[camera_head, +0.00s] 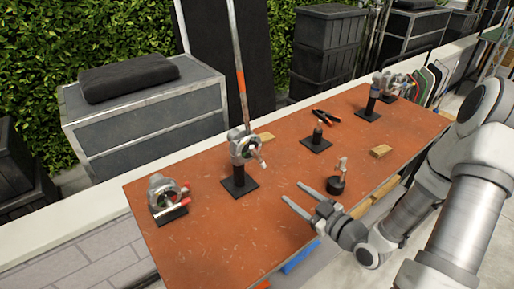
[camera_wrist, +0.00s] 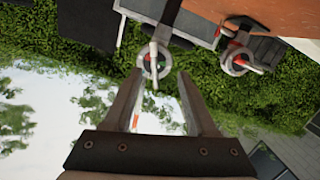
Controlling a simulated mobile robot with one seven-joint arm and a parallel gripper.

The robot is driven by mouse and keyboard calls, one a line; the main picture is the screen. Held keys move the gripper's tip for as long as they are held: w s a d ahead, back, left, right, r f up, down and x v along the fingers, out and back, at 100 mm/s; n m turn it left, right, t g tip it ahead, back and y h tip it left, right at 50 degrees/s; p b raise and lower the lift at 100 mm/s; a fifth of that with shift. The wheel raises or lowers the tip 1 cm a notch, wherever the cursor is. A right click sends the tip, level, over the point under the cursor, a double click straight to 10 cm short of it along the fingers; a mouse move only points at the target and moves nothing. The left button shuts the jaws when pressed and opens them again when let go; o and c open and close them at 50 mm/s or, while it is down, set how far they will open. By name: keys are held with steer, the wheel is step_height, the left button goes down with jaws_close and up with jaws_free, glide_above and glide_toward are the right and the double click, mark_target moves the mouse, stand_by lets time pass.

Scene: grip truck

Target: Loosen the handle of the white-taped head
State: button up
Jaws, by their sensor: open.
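A grey metal grip head (camera_head: 243,148) stands upright on a black post and square base in the table's middle, with a pole by it. Its handle looks pale with a reddish end; I cannot clearly make out white tape. In the wrist view this head (camera_wrist: 152,62) appears upside down, lined up beyond the gap between my fingertips. My gripper (camera_head: 293,191) is open and empty over the table's front part, right of that head and apart from it. Another head (camera_head: 161,190) with a red-marked handle sits low at the left; it also shows in the wrist view (camera_wrist: 238,62).
The orange-brown table (camera_head: 215,235) also holds a small black stand (camera_head: 336,185), a black-based post (camera_head: 317,138), pliers (camera_head: 326,117), wood blocks (camera_head: 381,151) and further heads (camera_head: 384,80) at the far end. A long pole (camera_head: 239,70) rises behind the middle head. The front left tabletop is clear.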

mark_target(260, 159)
steer(key=shift+m+t+y, duration=0.3)
steer(key=shift+t+y, duration=0.1)
steer(key=shift+t, duration=0.3)
steer(key=b+x, duration=0.3)
steer(key=x, duration=0.2)
steer(key=r+b+x, duration=0.1)
steer(key=b+x, duration=0.3)
steer(key=x, duration=0.2)
steer(key=r+b+x, duration=0.1)
steer(key=b+x, duration=0.2)
steer(key=x, duration=0.3)
steer(key=shift+s+a+r+b, duration=0.1)
steer(key=shift+s+a+b, duration=0.05)
steer(key=shift+a+b, duration=0.2)
jaws_close()
